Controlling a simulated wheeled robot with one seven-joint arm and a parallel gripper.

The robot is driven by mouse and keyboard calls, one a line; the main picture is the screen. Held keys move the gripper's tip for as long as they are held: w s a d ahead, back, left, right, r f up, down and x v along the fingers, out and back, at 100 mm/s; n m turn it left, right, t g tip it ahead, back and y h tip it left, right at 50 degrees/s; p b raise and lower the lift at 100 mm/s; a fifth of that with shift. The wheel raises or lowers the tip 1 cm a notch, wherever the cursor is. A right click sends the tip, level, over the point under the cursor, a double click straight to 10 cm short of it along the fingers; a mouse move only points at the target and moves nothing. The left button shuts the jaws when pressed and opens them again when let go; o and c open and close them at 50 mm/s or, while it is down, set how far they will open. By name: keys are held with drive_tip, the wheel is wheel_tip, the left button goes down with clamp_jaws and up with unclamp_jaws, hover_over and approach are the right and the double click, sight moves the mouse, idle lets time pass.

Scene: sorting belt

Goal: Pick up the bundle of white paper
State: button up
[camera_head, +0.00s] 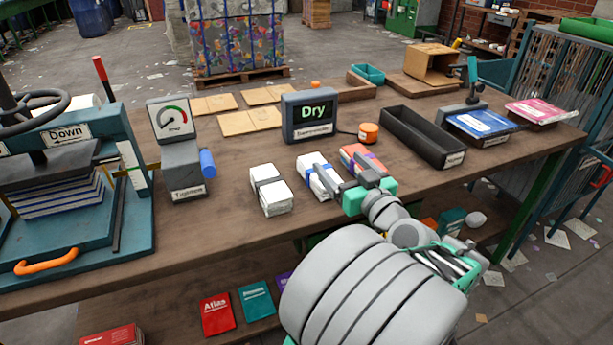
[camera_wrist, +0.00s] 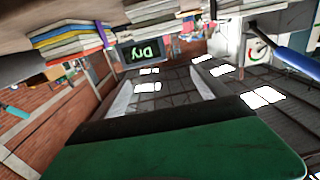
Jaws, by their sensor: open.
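To the right of these is a red and purple bundle (camera_head: 358,155). My gripper (camera_head: 337,176) is open and empty, close to the blue-banded and coloured bundles, and partly covers them. The wrist view is upside down. It shows my open fingers (camera_wrist: 160,93) pointing toward the "Dry" display, with the coloured stack (camera_wrist: 65,38) and white paper (camera_wrist: 150,10) along the top edge. Contact cannot be told.
The "Dry" display (camera_head: 310,115) stands behind the bundles, with an orange puck (camera_head: 368,133) beside it. A dark tray (camera_head: 422,137) is to the right. A dial gauge (camera_head: 172,120) and a press (camera_head: 60,185) are to the left. The front bench strip (camera_head: 210,235) is clear.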

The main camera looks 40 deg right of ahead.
drive_tip(key=f+b, duration=0.4)
drive_tip(key=w+f+b, duration=0.1)
drive_tip(key=f+b, duration=0.1)
drive_tip(key=shift+a+f, duration=0.15)
drive_tip(key=shift+f, duration=0.15)
drive_tip(key=x, duration=0.7)
drive_tip(key=shift+w+a+r, duration=0.1)
drive_tip(key=shift+a+r, duration=0.05)
drive_tip(key=shift+a, duration=0.25)
drive_tip(key=shift+w+d, duration=0.2)
drive_tip(key=shift+w, duration=0.2)
drive_tip(key=shift+c, duration=0.4)
drive_tip(key=c, duration=1.7)
